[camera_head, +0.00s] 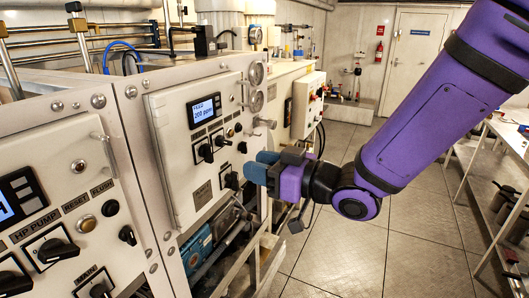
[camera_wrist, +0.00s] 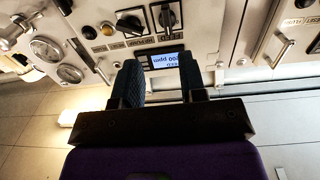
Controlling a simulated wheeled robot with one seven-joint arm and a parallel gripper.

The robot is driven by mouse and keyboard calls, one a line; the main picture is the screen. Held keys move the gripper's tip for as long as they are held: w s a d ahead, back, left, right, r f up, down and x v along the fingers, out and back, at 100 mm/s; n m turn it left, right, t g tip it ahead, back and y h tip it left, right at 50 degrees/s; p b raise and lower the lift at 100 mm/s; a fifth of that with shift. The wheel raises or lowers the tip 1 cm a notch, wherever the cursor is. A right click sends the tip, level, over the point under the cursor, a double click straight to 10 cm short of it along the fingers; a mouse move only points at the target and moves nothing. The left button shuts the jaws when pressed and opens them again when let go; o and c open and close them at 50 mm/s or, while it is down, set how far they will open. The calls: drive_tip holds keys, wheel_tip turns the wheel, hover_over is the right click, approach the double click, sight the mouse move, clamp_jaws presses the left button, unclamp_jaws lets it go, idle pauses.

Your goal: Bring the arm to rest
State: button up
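My purple arm (camera_head: 425,115) reaches in from the upper right in the head view. My gripper (camera_head: 260,169) has blue fingers and points left toward the white control panel (camera_head: 180,125). In the wrist view the fingers of my gripper (camera_wrist: 160,72) stand apart with nothing between them. The panel's lit display (camera_wrist: 165,60), reading 200 ppm, shows beyond the gap. Black knobs (camera_wrist: 168,18) lie past the fingertips. In the head view the fingers are close to the panel's lower right knobs; I cannot tell the exact distance.
A second panel (camera_head: 60,200) with HP PUMP, RESET and FLUSH controls is at the left. Pipes and a blue unit (camera_head: 196,250) sit under the machine. A metal bench (camera_head: 505,190) stands at the right. The tiled floor (camera_head: 345,245) between is clear.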

drive_tip(key=w+d+r+m+t+h, duration=0.1)
drive_tip(key=d+r+m+h, duration=0.1)
drive_tip(key=d+h, duration=0.35)
drive_tip(key=w+d+r+m+t+h, duration=0.1)
drive_tip(key=d+m+t+h, duration=0.15)
drive_tip(key=d, duration=0.65)
drive_tip(key=w+d+r+m+t+h, duration=0.1)
drive_tip(key=w+d+r+m+h, duration=0.1)
drive_tip(key=d+h, duration=0.35)
drive_tip(key=s+d+r+m+g+h, duration=0.1)
drive_tip(key=s+d+m+g, duration=0.2)
drive_tip(key=s+d, duration=0.4)
drive_tip(key=s+d+r+m+g+h, duration=0.1)
drive_tip(key=s+d+m+g, duration=0.2)
drive_tip(key=s+d, duration=0.4)
drive_tip(key=s, duration=0.5)
drive_tip(key=shift+s+d+m+h, duration=0.2)
drive_tip(key=shift+d+m+h, duration=0.15)
drive_tip(key=shift+d, duration=0.05)
